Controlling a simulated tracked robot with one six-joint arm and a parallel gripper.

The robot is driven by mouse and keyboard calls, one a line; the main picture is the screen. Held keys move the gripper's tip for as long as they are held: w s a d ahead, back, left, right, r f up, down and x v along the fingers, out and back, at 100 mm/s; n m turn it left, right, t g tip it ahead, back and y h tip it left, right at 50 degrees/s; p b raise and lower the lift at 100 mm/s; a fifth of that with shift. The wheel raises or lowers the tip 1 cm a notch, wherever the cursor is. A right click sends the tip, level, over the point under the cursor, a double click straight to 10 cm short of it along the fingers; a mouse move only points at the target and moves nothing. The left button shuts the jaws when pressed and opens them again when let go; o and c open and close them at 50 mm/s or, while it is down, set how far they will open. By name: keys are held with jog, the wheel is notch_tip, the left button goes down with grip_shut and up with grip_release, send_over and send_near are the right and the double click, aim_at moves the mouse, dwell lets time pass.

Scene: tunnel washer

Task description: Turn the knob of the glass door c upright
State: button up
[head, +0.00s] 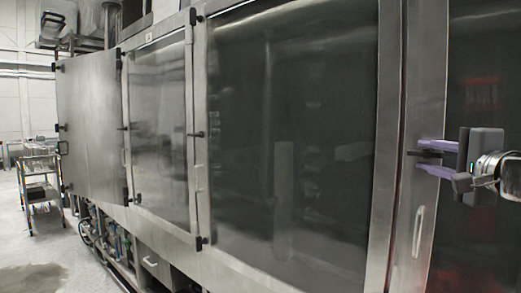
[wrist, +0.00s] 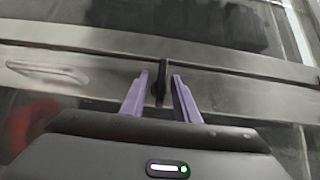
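A black knob (head: 426,153) sits on the steel post between two glass doors at the right of the head view. It lies sideways across the post, not upright. It also shows in the wrist view (wrist: 161,82), between my two purple fingers. My gripper (head: 421,155) is open, with one finger above the knob and one below it. I cannot read which door carries the letter c.
A large dark glass door (head: 290,130) stands left of the post, with a smaller glass door (head: 160,130) and a steel door (head: 90,125) beyond. A slotted handle (head: 418,231) is below the knob. A trolley (head: 40,185) stands far left on open floor.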

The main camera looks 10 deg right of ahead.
jog(key=shift+w+d, duration=0.1)
jog(key=shift+w, duration=0.65)
jog(key=shift+c, duration=0.3)
grip_shut()
